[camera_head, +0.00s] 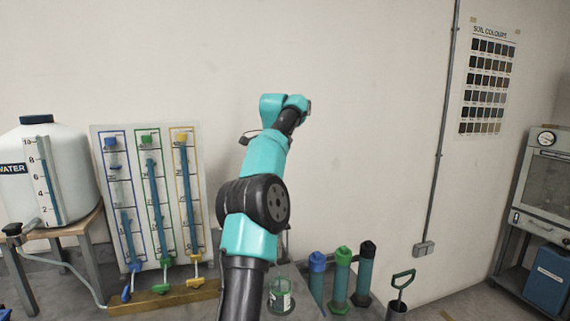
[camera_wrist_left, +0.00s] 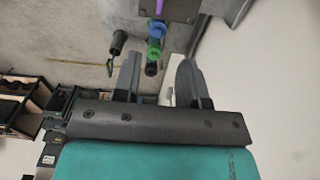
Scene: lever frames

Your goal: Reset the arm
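A teal and black arm of mine (camera_head: 250,230) rises from the bottom of the head view, bent upward in front of the wall. I take it for the left arm. Its far end points away, so its fingers cannot be made out there. In the left wrist view my left gripper (camera_wrist_left: 157,80) shows two grey fingers spread apart, with nothing held between them. The capped tubes appear beyond the fingers, well below and not touched. My right gripper is in neither view.
A board with three coloured lever frames (camera_head: 116,190) leans at the left beside a white water tank (camera_head: 48,170). Blue, green and black capped tubes (camera_head: 340,278) and a green-handled tool (camera_head: 403,280) stand right of the arm. A cabinet (camera_head: 545,190) is far right.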

